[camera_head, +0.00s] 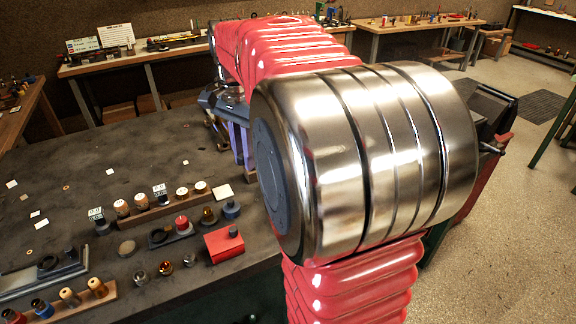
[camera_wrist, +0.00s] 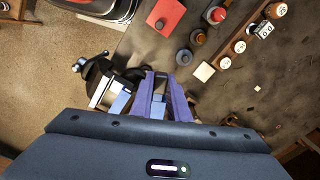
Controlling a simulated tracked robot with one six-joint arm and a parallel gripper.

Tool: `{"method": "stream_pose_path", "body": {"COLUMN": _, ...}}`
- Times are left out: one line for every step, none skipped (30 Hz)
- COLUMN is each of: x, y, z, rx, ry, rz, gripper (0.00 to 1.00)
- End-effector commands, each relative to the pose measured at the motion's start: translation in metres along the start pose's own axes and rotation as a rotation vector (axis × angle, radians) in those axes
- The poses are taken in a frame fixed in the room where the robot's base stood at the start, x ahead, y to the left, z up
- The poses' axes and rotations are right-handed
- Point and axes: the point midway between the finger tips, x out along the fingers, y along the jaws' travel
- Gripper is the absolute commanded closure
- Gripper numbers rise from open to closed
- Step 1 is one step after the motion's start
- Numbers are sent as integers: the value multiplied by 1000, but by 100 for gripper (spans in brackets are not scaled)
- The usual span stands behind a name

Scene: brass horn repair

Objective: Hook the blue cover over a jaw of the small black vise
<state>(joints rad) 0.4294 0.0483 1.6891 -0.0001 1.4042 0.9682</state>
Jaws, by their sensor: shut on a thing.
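In the wrist view, my gripper (camera_wrist: 160,78) points at the bench with its purple fingers close together. A small blue-grey piece, which looks like the blue cover (camera_wrist: 158,98), sits between the fingers and is mostly hidden by them. The small black vise (camera_wrist: 98,72) stands just left of the fingers at the bench edge. A pale silver plate and a light blue piece (camera_wrist: 119,103) show at its jaws; I cannot tell whether that piece is a cover. In the head view, my gripper (camera_head: 238,142) shows only partly behind my arm, and the small vise cannot be made out.
A red block (camera_head: 224,243) lies on the dark bench (camera_head: 130,170) near several knobs and a wooden rack (camera_head: 160,207). The red block also shows in the wrist view (camera_wrist: 165,17). Bench space left of my gripper is mostly clear. My arm blocks much of the head view.

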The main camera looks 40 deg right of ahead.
Motion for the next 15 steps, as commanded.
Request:
{"method": "stream_pose_path", "body": {"x": -2, "y": 19, "z": -5, "rx": 71, "ry": 1, "rz": -2, "gripper": 100}}
{"method": "stream_pose_path", "body": {"x": -3, "y": 29, "z": -7, "rx": 113, "ry": 1, "rz": -2, "gripper": 100}}
{"method": "stream_pose_path", "body": {"x": -4, "y": 41, "z": -9, "rx": 168, "ry": 1, "rz": -2, "gripper": 100}}
{"method": "stream_pose_path", "body": {"x": -4, "y": 51, "z": -11, "rx": 209, "ry": 1, "rz": -2, "gripper": 100}}
{"method": "stream_pose_path", "body": {"x": -4, "y": 59, "z": -12, "rx": 246, "ry": 1, "rz": -2, "gripper": 100}}
{"method": "stream_pose_path", "body": {"x": -5, "y": 70, "z": -13, "rx": 294, "ry": 1, "rz": -2, "gripper": 100}}
{"method": "stream_pose_path", "body": {"x": -4, "y": 77, "z": -13, "rx": 325, "ry": 1, "rz": -1, "gripper": 100}}
{"method": "stream_pose_path", "body": {"x": -5, "y": 84, "z": -14, "rx": 355, "ry": 1, "rz": -2, "gripper": 100}}
{"method": "stream_pose_path", "body": {"x": -4, "y": 91, "z": -14, "rx": 387, "ry": 0, "rz": -1, "gripper": 100}}
{"method": "stream_pose_path", "body": {"x": -4, "y": 95, "z": -14, "rx": 408, "ry": 1, "rz": -1, "gripper": 100}}
{"method": "stream_pose_path", "body": {"x": -4, "y": 99, "z": -14, "rx": 425, "ry": 1, "rz": -1, "gripper": 100}}
{"method": "stream_pose_path", "body": {"x": -4, "y": 103, "z": -14, "rx": 443, "ry": 0, "rz": -1, "gripper": 100}}
{"method": "stream_pose_path", "body": {"x": -4, "y": 104, "z": -14, "rx": 452, "ry": 0, "rz": 0, "gripper": 100}}
{"method": "stream_pose_path", "body": {"x": -4, "y": 106, "z": -14, "rx": 458, "ry": 0, "rz": 0, "gripper": 100}}
{"method": "stream_pose_path", "body": {"x": -4, "y": 107, "z": -14, "rx": 462, "ry": 0, "rz": 0, "gripper": 100}}
